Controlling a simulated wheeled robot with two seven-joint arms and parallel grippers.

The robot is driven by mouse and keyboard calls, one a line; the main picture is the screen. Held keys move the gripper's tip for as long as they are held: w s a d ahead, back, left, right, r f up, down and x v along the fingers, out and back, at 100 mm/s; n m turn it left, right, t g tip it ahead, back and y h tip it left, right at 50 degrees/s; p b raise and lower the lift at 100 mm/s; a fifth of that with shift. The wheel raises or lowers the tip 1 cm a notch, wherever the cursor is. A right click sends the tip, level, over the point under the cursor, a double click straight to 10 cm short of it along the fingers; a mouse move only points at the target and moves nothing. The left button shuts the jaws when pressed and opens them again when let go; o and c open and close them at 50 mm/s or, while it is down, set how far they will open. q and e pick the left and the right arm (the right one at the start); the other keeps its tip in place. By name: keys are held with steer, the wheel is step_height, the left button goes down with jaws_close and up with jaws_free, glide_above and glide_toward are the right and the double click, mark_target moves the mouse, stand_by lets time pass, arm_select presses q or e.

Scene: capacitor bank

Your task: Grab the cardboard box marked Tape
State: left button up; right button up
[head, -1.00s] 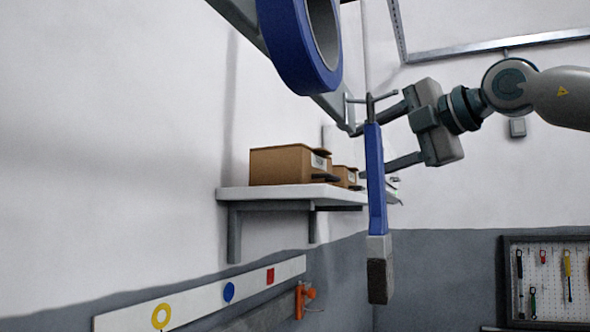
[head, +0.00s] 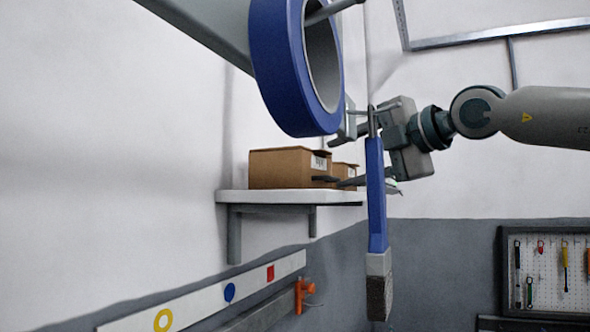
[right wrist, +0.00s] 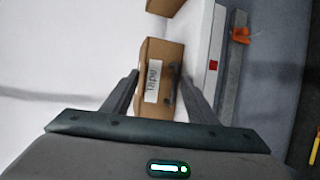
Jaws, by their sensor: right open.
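Two brown cardboard boxes stand on a white wall shelf (head: 290,197) in the head view. The nearer box (head: 280,168) is larger in the picture; the farther box (head: 345,170) is partly hidden behind it and by my gripper. Each has a white label, but I cannot read the words surely. My right gripper (head: 334,163) comes in from the right at the farther box, open and empty. In the right wrist view, one labelled box (right wrist: 160,62) with a dark handle lies ahead between the open fingers (right wrist: 160,85), apart from them. My left gripper is not in view.
A large blue ring (head: 275,75) and a blue-handled brush (head: 376,195) hang in the foreground, the brush partly in front of my right gripper. An orange clamp (head: 303,293) sits below the shelf. A pegboard of tools (head: 545,270) is at right.

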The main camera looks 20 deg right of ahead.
steer(key=shift+w+a+f, duration=0.15)
steer(key=shift+w, duration=0.35)
steer(key=shift+s, duration=0.1)
steer(key=c, duration=1)
